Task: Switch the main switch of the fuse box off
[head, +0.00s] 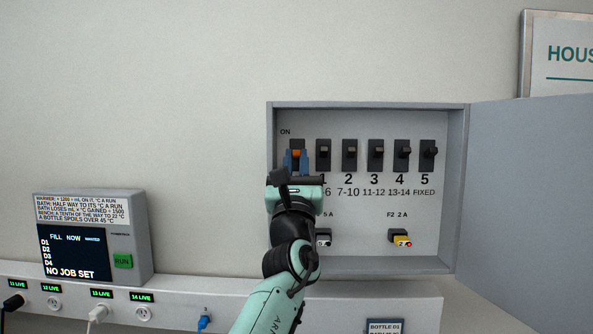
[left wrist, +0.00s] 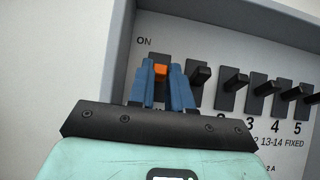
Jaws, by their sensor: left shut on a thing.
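The fuse box (head: 360,268) hangs open on the wall, with a row of black switches inside. The main switch (head: 297,153), at the far left under the word ON, has an orange lever; it also shows in the left wrist view (left wrist: 161,71). My left gripper (head: 297,160) is at this switch, its blue fingers on either side of the orange lever and shut on it. The fingers (left wrist: 163,85) hide the lower part of the switch in the left wrist view. My right gripper is not in view.
Switches numbered 1 to 5 stand close to the right, switch 1 (head: 323,153) nearest. The box door (head: 530,190) stands open to the right. A controller with a screen (head: 75,250) sits at the left on a ledge with several sockets.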

